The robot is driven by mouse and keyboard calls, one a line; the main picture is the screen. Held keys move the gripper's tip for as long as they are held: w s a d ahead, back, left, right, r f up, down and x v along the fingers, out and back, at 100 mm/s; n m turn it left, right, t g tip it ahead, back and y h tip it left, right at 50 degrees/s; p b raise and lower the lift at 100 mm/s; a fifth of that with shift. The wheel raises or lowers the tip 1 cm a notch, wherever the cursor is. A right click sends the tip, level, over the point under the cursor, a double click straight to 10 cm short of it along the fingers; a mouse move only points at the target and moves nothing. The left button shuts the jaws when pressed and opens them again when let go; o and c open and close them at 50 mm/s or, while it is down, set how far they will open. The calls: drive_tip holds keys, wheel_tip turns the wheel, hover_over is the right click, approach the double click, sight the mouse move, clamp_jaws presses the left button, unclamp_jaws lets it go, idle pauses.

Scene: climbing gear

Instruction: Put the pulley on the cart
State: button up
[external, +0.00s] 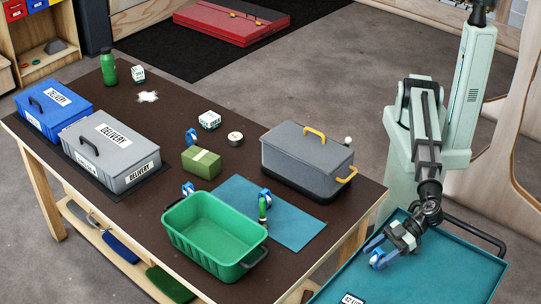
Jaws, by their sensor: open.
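My gripper (373,256) is open over the left edge of the teal cart (440,265), at the lower right. Small blue pulley-like pieces are on the dark table: one behind the green box (191,137), one at the back of the green bin (188,188), and one on the teal mat (265,195). They are too small for me to tell which is the pulley. My gripper is apart from all of them.
The green bin (180,240) stands at the table's front, beside the teal mat (290,220). A grey case with yellow handles (305,165) stands near the right edge. Delivery boxes (115,160) stand at the left.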

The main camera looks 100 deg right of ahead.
drive_tip(key=shift+d+f, duration=0.15)
drive_tip(key=shift+f, duration=0.4)
drive_tip(key=shift+r, duration=0.25)
drive_tip(key=r+v, duration=0.1)
drive_tip(key=v, duration=1.1)
drive_tip(key=shift+a, duration=0.3)
